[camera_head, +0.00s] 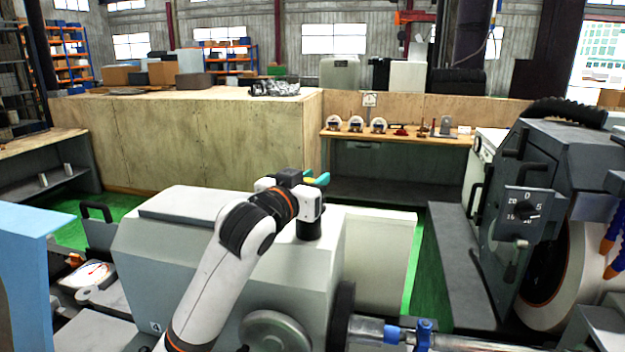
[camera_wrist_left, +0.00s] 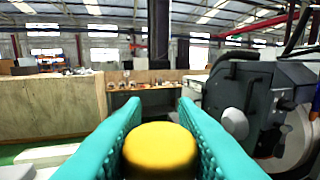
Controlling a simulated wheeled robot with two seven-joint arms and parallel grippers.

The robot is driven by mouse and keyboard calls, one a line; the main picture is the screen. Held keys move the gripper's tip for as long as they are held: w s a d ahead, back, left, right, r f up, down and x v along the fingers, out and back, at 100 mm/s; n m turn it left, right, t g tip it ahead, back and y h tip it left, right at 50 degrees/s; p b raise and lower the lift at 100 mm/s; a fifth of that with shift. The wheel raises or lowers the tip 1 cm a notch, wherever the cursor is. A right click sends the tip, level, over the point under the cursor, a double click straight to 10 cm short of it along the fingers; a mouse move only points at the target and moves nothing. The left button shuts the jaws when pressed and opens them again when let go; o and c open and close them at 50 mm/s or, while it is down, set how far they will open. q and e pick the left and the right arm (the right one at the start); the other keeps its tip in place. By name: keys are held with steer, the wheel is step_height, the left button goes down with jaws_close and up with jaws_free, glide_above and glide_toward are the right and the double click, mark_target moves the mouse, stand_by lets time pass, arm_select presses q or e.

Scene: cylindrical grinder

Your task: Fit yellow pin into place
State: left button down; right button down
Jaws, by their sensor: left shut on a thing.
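My left gripper (camera_head: 319,179) is up above the grey-white machine housing (camera_head: 200,235) in the head view, its teal fingers pointing away to the right. It is shut on the yellow pin (camera_wrist_left: 160,150), whose rounded yellow end shows between the two ribbed teal fingers in the left wrist view. In the head view only a small bit of yellow shows at the fingers. The rest of the pin is hidden by the fingers and the wrist. My right gripper is in neither view. I cannot tell where the pin's seat is.
The grinder's large grey wheel head (camera_head: 545,190) with a dial stands at the right. A metal shaft with a blue clamp (camera_head: 423,332) lies at the bottom. A wooden shelf (camera_head: 400,138) with small parts is behind. The air ahead of the fingers looks clear.

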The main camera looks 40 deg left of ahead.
arm_select(q)
steer(key=shift+f+b, duration=0.45)
steer(key=shift+f, duration=0.25)
steer(key=c, duration=1.1)
jaws_free()
steer(key=shift+r, duration=0.1)
steer(key=shift+o, duration=0.2)
steer(key=b+v, duration=0.2)
steer(key=v, duration=0.2)
steer(key=shift+s+f, duration=0.1)
steer(key=shift+f, duration=0.1)
steer(key=b+v, duration=0.2)
steer(key=b, duration=0.5)
steer(key=shift+s+d+f, duration=0.1)
steer(key=shift+s+f, duration=0.05)
steer(key=shift+s, duration=0.2)
steer(key=b+v, duration=0.5)
steer(key=shift+r, duration=0.25)
